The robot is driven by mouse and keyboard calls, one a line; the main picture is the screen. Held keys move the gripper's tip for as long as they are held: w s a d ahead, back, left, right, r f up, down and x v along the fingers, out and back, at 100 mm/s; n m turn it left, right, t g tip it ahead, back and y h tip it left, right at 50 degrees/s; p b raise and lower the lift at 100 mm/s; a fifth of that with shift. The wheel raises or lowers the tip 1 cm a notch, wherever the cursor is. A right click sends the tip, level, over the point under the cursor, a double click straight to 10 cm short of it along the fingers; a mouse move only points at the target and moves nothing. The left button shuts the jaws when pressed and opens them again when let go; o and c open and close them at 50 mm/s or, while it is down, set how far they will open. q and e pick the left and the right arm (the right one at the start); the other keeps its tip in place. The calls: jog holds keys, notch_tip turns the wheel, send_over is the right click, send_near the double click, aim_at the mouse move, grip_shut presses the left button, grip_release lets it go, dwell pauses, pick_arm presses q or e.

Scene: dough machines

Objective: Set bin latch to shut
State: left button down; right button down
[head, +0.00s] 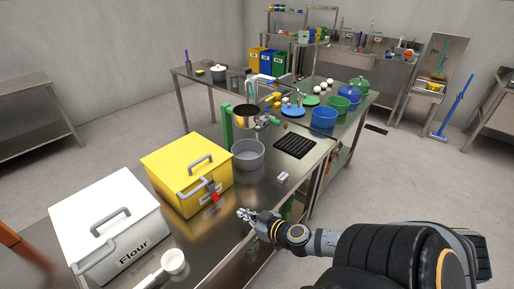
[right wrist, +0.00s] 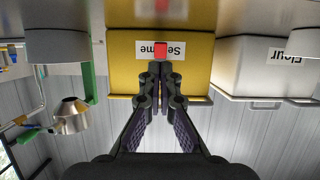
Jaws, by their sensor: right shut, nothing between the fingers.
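The yellow bin (head: 187,174) stands on the steel table with its lid down. A red-tipped latch (head: 215,196) sits on its front, by the label. In the right wrist view, which is upside down, the yellow bin (right wrist: 120,72) shows a label reading Sesame and the red latch part (right wrist: 160,50). My right gripper (head: 243,213) is shut and empty, in front of the bin. In the wrist view its fingertips (right wrist: 160,68) line up with the red part; I cannot tell if they touch. My left gripper is not in view.
A white Flour bin (head: 110,222) stands left of the yellow bin, with a white scoop (head: 168,265) in front. A grey bowl (head: 248,154) and a mixer with a green column (head: 227,125) stand behind. A small light block (head: 282,178) lies near the table edge.

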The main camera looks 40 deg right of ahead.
jog(key=shift+s+d, duration=0.15)
jog(key=shift+s, duration=2.6)
jog(key=shift+r, duration=0.1)
